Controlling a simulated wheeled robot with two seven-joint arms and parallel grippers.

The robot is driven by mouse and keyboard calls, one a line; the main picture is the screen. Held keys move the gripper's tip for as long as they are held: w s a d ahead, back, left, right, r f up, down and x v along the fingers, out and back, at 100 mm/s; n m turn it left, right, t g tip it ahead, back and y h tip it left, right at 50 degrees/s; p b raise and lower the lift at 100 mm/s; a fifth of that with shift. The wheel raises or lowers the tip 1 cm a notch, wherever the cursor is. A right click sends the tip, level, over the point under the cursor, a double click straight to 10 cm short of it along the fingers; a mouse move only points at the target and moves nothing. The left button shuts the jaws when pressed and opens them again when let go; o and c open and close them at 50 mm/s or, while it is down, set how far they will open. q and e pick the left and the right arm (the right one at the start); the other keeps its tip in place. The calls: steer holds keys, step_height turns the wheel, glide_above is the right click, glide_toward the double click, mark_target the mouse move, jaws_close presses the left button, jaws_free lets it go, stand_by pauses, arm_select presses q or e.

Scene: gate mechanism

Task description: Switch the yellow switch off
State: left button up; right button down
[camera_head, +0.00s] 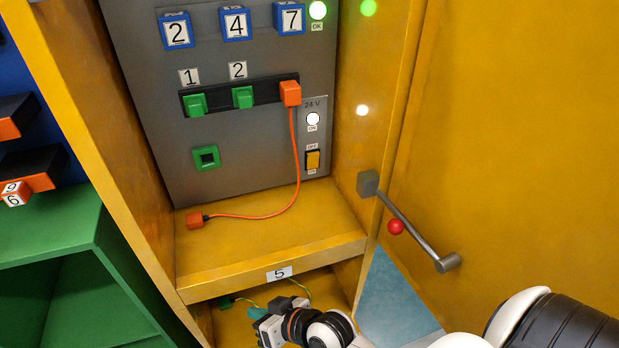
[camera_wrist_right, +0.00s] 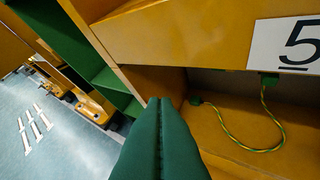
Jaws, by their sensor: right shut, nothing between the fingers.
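The yellow switch (camera_head: 313,160) is a small rocker on the grey 24 V plate, at the right of the grey panel in the head view. It has an OFF label above it and a label below it. A white lamp (camera_head: 313,119) glows above it. My right gripper (camera_head: 262,317) is low in the head view, in front of the lower compartment and well below the switch. Its green fingers (camera_wrist_right: 160,140) are pressed together and empty in the right wrist view. The switch does not show in the wrist view. My left gripper does not show.
An orange plug (camera_head: 290,93) sits at the right end of the black strip; its cable runs to a loose orange plug (camera_head: 195,220) on the yellow shelf (camera_head: 335,245). A metal lever (camera_head: 415,232) sticks out at right. A green-yellow cable (camera_wrist_right: 245,147) lies in the lower compartment.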

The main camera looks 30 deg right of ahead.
steer(key=w+d+r+m+t+h, duration=0.1)
steer(key=w+r+m+t, duration=0.35)
steer(key=r, duration=0.35)
steer(key=w+r+m+t+h, duration=0.1)
steer(key=w+r+m+t, duration=0.3)
steer(key=w+r+t, duration=0.3)
steer(key=d+m+g+h, duration=0.3)
steer(key=d+m+h, duration=0.2)
steer(key=m+h, duration=0.1)
steer(key=d+f+m+g+h, duration=0.1)
steer(key=d+m+g+h, duration=0.3)
steer(key=m+h, duration=0.3)
steer(key=d+f+m+g+h, duration=0.1)
steer(key=d+m+g+h, duration=0.3)
steer(key=m, duration=0.6)
steer(key=shift+d+f+h, duration=0.1)
steer(key=shift+d+h, duration=0.75)
steer(key=shift+h, duration=0.55)
steer(key=shift+s+d+f+m+g, duration=0.15)
steer(key=shift+s+f+m+g, duration=0.1)
steer(key=shift+g, duration=0.3)
